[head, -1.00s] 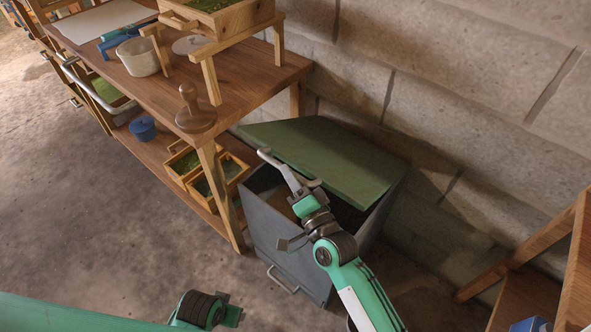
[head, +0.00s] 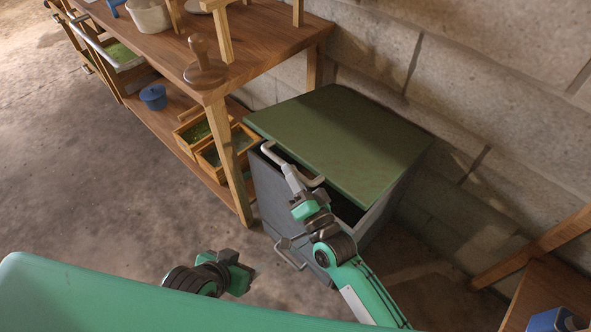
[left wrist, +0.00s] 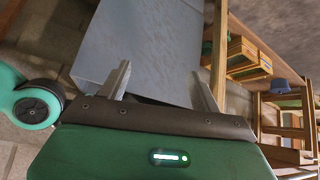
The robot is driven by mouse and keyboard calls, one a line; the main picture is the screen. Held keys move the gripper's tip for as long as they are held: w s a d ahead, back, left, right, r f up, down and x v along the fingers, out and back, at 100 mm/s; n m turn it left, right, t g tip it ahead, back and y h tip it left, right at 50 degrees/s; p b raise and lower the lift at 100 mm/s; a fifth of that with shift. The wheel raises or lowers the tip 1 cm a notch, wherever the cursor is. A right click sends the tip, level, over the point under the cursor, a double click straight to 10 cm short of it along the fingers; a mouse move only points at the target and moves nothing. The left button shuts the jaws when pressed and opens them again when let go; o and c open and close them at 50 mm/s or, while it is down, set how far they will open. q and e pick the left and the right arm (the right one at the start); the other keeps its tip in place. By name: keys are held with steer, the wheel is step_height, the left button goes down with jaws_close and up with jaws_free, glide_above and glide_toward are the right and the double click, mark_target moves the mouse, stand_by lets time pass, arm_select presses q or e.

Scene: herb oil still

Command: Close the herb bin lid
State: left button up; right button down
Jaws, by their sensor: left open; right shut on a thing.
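The herb bin (head: 275,205) is a dark grey box on the floor beside the workbench. Its green lid (head: 345,140) is hinged on the wall side and tilted slightly up, with a dark gap under its front edge. My right gripper (head: 287,163) is shut on the pale bar handle (head: 312,181) at the lid's front edge; the arm partly hides the contact. My left gripper (head: 245,272) is open and empty, low in front of the bin. In the left wrist view, its fingers (left wrist: 160,85) point toward the bin's grey wall (left wrist: 150,45), apparently without touching.
The wooden workbench (head: 250,50) stands left of the bin, its leg (head: 228,160) close to the bin's corner. Herb trays (head: 205,130) and a blue pot (head: 153,97) sit on its lower shelf. A block wall (head: 480,90) is behind. Floor at left is clear.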

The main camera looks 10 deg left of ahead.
arm_select(q)
steer(key=w+d+t+h+b, duration=0.2)
steer(key=d+t+h+b, duration=0.3)
steer(key=d, duration=0.3)
steer(key=w+a+r+t+b, duration=0.1)
steer(key=w+a+r+t, duration=0.1)
steer(key=r+t, duration=0.4)
steer(key=w+a+r+t+b, duration=0.2)
steer(key=r+t, duration=0.4)
steer(key=r, duration=0.5)
steer(key=shift+a+r, duration=0.25)
steer(key=shift+r, duration=0.1)
arm_select(e)
step_height(320, 180, down, 13)
steer(key=s+n+y, duration=0.1)
steer(key=n, duration=0.1)
steer(key=shift+s+a, duration=0.15)
steer(key=shift+a, duration=0.2)
arm_select(q)
steer(key=shift+w, duration=0.1)
arm_select(e)
steer(key=shift+f, duration=0.2)
steer(key=c, duration=1.5)
jaws_free()
steer(key=shift+g, duration=0.3)
steer(key=shift+o, duration=0.5)
arm_select(q)
steer(key=shift+w, duration=0.1)
arm_select(e)
steer(key=shift+r, duration=0.1)
